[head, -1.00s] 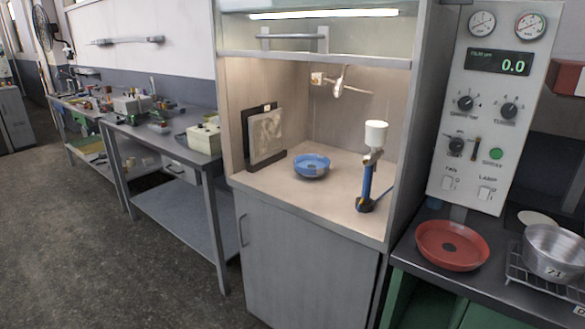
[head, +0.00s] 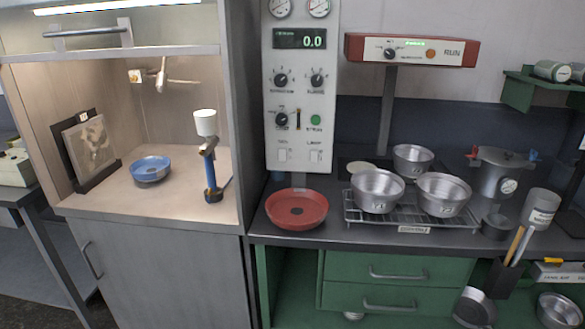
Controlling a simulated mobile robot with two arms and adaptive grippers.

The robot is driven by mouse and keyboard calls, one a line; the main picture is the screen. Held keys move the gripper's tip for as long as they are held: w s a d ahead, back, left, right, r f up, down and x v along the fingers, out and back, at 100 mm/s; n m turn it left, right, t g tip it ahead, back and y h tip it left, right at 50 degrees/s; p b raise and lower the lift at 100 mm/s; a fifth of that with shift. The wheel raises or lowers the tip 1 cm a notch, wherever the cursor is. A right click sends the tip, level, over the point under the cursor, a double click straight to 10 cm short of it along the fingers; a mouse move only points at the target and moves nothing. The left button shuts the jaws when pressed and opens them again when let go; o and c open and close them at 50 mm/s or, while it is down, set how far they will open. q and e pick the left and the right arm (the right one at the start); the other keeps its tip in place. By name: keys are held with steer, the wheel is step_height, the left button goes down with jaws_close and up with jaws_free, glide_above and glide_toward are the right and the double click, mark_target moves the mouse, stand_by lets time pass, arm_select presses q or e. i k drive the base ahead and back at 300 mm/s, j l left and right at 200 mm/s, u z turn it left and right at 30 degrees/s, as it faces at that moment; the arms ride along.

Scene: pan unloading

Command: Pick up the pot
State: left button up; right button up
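Three silver metal pots are on the right-hand counter. The left pot (head: 377,191) and the right pot (head: 442,194) stand on a wire rack (head: 400,219), and both have dark markings on their sides. Another pot (head: 412,160) stands behind them, its base partly hidden. A larger lidded metal vessel (head: 498,178) with a gauge and red and blue handles stands to their right. I cannot tell which one is the task's pot. Neither of my grippers shows in the view.
A red round pan (head: 296,209) lies left of the rack. A blue dish (head: 150,168) and a blue-handled stand (head: 210,165) are inside the hood at left. A control panel (head: 301,90) rises behind the counter. Green drawers (head: 400,270) are below.

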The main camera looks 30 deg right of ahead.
mark_target(441, 195)
steer(key=z, duration=1.8)
steer(key=i+u, duration=0.1)
steer(key=i+l, duration=0.05)
